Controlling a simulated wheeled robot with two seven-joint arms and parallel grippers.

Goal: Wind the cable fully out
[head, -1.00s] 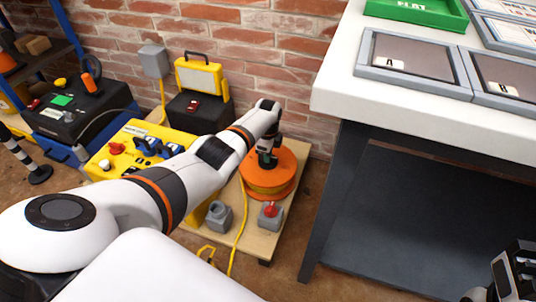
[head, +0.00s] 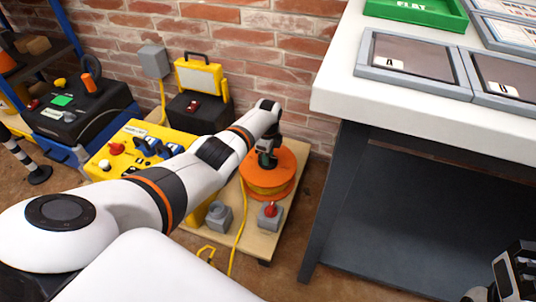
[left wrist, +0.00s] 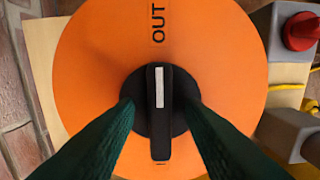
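The orange cable reel (head: 268,180) lies flat on a wooden board, with yellow cable wound under its top disc. In the left wrist view its disc (left wrist: 95,55) carries the word OUT at the top. A black knob (left wrist: 160,145) with a white stripe stands at its centre, its bar in line with OUT. My left gripper (left wrist: 159,103) is over the hub, its green fingers on either side of the bar with gaps showing. The yellow cable (head: 240,228) runs from the reel down the board. My right gripper (head: 517,275) is at the lower right, its fingertips unclear.
The board (head: 285,205) also bears a grey socket block (head: 218,215), a grey block with a red knob (head: 269,214) and a yellow control box (head: 130,150). A white workbench (head: 420,110) stands to the right. A brick wall is behind.

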